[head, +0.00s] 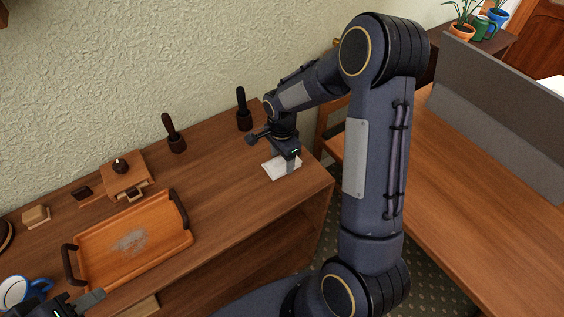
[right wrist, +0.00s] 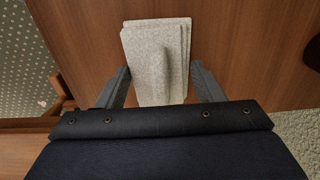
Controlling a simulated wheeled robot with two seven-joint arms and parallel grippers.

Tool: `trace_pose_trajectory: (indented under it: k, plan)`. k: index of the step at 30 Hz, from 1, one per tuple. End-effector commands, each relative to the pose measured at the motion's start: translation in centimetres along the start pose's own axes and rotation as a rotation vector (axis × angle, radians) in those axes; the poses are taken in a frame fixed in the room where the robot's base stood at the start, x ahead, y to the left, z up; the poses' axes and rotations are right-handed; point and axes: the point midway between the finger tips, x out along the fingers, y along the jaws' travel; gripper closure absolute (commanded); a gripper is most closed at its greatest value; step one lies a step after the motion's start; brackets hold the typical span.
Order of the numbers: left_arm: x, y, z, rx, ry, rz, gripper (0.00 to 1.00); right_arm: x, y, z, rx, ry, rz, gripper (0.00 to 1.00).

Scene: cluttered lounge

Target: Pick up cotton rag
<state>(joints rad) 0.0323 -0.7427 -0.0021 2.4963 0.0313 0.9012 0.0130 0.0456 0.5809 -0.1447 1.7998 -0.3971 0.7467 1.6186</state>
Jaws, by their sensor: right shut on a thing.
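The cotton rag (head: 281,170) is a pale, folded cloth on the wooden cabinet top, near its right end. In the right wrist view the rag (right wrist: 157,60) shows a raised ridge along its middle and lies between the two fingers. My right gripper (head: 289,165) reaches down over the rag and is shut on it; its fingers also show in the right wrist view (right wrist: 163,82). The rag still looks to be at the surface; I cannot tell whether any of it is lifted. My left gripper (head: 90,299) is partly in view at the bottom left, away from the rag, its opening unclear.
An orange tray (head: 160,254) with dark handles lies on the cabinet top (head: 225,195). Dark-handled tools (head: 175,139) stand along the wall, with a wooden box (head: 124,176) further left. A blue-white mug (head: 14,290) is near my left gripper. A desk (head: 480,200) stands at right.

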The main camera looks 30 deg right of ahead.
Motion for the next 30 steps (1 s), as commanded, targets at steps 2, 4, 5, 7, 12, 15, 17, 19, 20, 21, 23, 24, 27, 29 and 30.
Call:
trace_pose_trajectory:
  k: [2,4,5,7,12,15,17,19,20,21,23,24,27,29,30]
  plan:
    - [0.0,0.0,0.0,0.0,0.0,0.0,0.64,0.0,0.0,0.0,0.0,0.0,-0.001,0.62]
    - [0.0,0.0,0.0,0.0,0.0,0.0,0.64,0.0,0.0,0.0,0.0,0.0,-0.001,0.62]
    - [0.0,0.0,0.0,0.0,0.0,0.0,0.64,-0.1,0.0,0.0,0.0,0.0,-0.001,0.62]
    - [0.0,0.0,0.0,0.0,0.0,0.0,0.64,-0.2,0.0,0.0,0.0,0.0,-0.001,0.62]
    - [0.0,0.0,0.0,0.0,0.0,0.0,0.64,-1.5,-0.1,0.0,0.001,0.001,-0.004,0.62]
    - [0.1,0.0,0.0,0.0,0.0,0.0,0.64,-3.1,-0.1,0.0,-0.001,0.001,-0.006,0.62]
    - [0.2,-0.1,0.1,0.0,0.0,0.0,0.64,-4.1,0.6,0.4,-0.002,0.0,-0.006,0.62]
    - [0.4,-0.2,0.2,0.0,0.0,0.0,0.64,-5.6,1.8,0.9,-0.002,-0.001,-0.007,0.62]
    - [0.5,-0.2,0.2,0.0,0.0,0.0,0.64,-6.3,2.3,1.2,-0.003,0.0,-0.008,0.62]
    - [0.5,-0.2,0.3,0.0,0.0,0.0,0.64,-7.3,3.1,1.5,-0.003,-0.001,-0.009,0.62]
    - [0.6,-0.3,0.3,0.0,0.0,0.0,0.64,-8.8,4.1,2.0,-0.002,-0.001,-0.01,0.62]
    - [0.6,-0.3,0.3,0.0,0.0,0.0,0.64,-9.6,4.9,2.3,-0.003,-0.001,-0.008,0.62]
    - [1.0,-0.5,0.5,0.0,0.0,0.0,0.64,-10.4,7.3,3.4,-0.005,-0.001,-0.006,0.62]
    - [1.1,-0.5,0.6,0.0,0.0,0.0,0.64,-11.0,8.6,4.0,-0.004,-0.001,-0.004,0.62]
    - [1.1,-0.5,0.6,0.0,0.0,0.0,0.64,-11.3,9.3,4.3,-0.004,-0.001,-0.005,0.62]
